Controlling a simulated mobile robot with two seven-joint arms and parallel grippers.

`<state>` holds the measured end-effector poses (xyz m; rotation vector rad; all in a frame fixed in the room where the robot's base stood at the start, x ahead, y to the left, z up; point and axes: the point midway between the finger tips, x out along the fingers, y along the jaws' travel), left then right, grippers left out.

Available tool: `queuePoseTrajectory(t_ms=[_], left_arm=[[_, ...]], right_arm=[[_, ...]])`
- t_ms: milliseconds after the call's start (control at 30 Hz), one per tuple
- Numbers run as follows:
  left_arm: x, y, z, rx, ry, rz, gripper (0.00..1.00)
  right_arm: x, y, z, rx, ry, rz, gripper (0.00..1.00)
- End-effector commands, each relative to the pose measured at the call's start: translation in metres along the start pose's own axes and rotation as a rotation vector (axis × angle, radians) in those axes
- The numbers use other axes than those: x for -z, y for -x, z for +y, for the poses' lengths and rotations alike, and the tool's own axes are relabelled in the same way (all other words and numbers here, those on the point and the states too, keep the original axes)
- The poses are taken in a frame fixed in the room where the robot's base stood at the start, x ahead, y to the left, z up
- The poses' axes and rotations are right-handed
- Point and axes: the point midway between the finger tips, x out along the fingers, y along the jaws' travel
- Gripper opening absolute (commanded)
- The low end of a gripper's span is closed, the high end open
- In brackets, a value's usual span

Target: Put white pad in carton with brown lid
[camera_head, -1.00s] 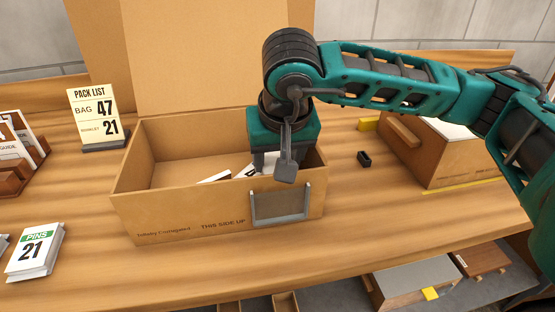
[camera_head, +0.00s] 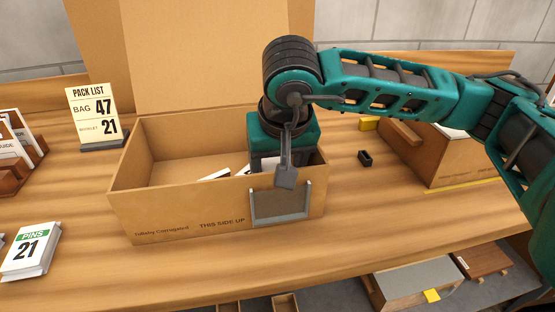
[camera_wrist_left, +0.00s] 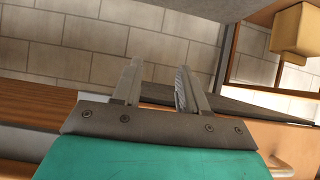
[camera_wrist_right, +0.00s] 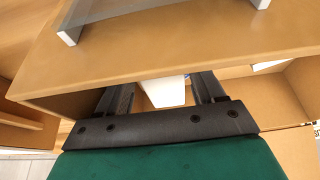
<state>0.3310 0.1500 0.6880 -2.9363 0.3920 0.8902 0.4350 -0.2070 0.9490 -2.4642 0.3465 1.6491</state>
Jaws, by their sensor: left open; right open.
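The open cardboard carton (camera_head: 160,217) stands on the bench with its tall brown lid (camera_head: 215,60) raised at the back. White flat pieces (camera_head: 215,175) with dark marks lie in its right part, partly hidden by the front wall and my gripper. My right gripper (camera_wrist_right: 162,92) reaches down inside the carton's right end; its fingertips are hidden in the head view. In the right wrist view it is open, with a white piece (camera_wrist_right: 166,92) showing between the fingers. My left gripper (camera_wrist_left: 158,85) is open and empty, away from the carton, and out of the head view.
A pack list sign (camera_head: 92,112) and a stack of PINS 21 cards (camera_head: 32,251) are at the left. A second brown box (camera_head: 445,160) and a small black holder (camera_head: 365,158) are at the right. A metal label frame (camera_head: 281,218) is on the carton's front.

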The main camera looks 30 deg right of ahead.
Motion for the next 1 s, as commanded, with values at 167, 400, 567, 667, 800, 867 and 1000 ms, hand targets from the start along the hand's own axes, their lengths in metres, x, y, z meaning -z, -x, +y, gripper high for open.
queuePoseTrajectory(t_ms=[167, 400, 567, 667, 800, 867, 1000], left_arm=[[0.011, 0.008, 0.0, 0.002, -0.001, 0.001, 0.43], [0.004, 0.008, -0.002, 0.009, 0.003, -0.01, 0.43], [0.003, 0.011, -0.003, 0.015, 0.004, -0.014, 0.43], [0.003, 0.012, -0.005, 0.019, 0.003, -0.013, 0.43], [0.002, 0.012, -0.007, 0.024, 0.002, -0.013, 0.43], [0.001, 0.012, -0.008, 0.025, 0.002, -0.015, 0.43], [0.0, 0.011, -0.008, 0.025, 0.002, -0.016, 0.43]], right_arm=[[0.005, 0.013, 0.0, -0.001, 0.0, 0.0, 0.68], [0.005, 0.068, -0.001, 0.004, 0.001, 0.007, 0.68], [0.004, 0.1, -0.001, 0.001, 0.002, 0.005, 0.68], [0.004, 0.114, -0.001, 0.001, 0.001, 0.004, 0.68], [0.004, 0.125, -0.001, 0.0, 0.0, 0.003, 0.68], [0.003, 0.127, 0.0, -0.001, 0.001, 0.003, 0.68], [0.003, 0.128, 0.0, -0.001, 0.001, 0.002, 0.68]])
